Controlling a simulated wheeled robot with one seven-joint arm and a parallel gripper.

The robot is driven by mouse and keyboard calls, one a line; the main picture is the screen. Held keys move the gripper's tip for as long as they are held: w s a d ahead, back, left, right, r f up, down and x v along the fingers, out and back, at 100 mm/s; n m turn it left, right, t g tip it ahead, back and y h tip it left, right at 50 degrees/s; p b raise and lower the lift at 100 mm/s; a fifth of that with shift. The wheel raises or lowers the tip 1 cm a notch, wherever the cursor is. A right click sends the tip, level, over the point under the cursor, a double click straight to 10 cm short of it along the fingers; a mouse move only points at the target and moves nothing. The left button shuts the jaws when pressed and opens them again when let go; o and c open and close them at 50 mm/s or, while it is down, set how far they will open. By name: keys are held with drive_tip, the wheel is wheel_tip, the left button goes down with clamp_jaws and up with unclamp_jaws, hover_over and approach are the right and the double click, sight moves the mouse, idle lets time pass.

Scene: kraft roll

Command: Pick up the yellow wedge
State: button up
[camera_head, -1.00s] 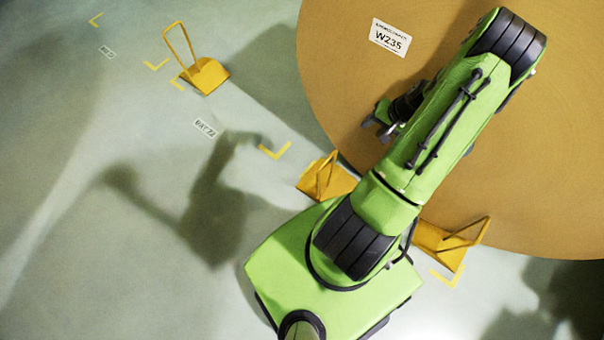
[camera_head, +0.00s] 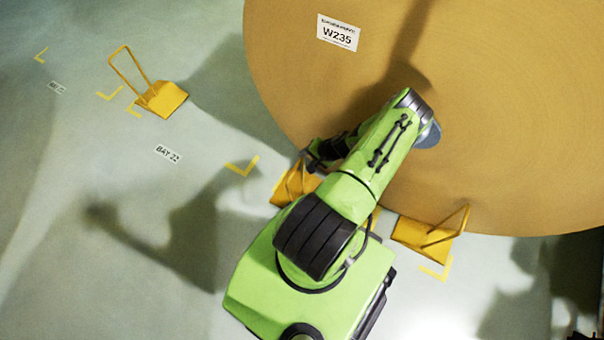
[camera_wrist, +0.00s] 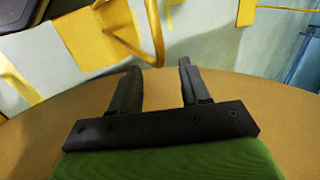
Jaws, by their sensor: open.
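Three yellow wedges with tube handles show in the head view. One wedge (camera_head: 295,187) is at the lower left edge of the big brown roll, partly hidden by my arm. Another wedge (camera_head: 425,236) is at the roll's lower edge, right of my arm. A third wedge (camera_head: 163,98) stands apart on the floor at upper left. My gripper (camera_head: 312,160) is just above the first wedge, small and dark there. In the wrist view my gripper (camera_wrist: 160,68) is open, with a yellow wedge's handle (camera_wrist: 153,35) just beyond the fingertips. Nothing is visibly held; contact is unclear.
The brown roll (camera_head: 480,120) with its W235 label (camera_head: 338,32) fills the right of the head view, beside my arm. Yellow corner marks (camera_head: 242,166) and a BAY 22 label (camera_head: 168,154) are on the floor. The left floor is mostly clear.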

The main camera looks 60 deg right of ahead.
sight(301, 160)
drive_tip(key=b+x, duration=0.2)
drive_tip(key=x, duration=0.3)
drive_tip(key=shift+a+f, duration=0.1)
drive_tip(key=shift+a, duration=0.05)
drive_tip(key=shift+c, duration=0.3)
clamp_jaws()
drive_tip(key=shift+r, duration=0.2)
idle(0.6)
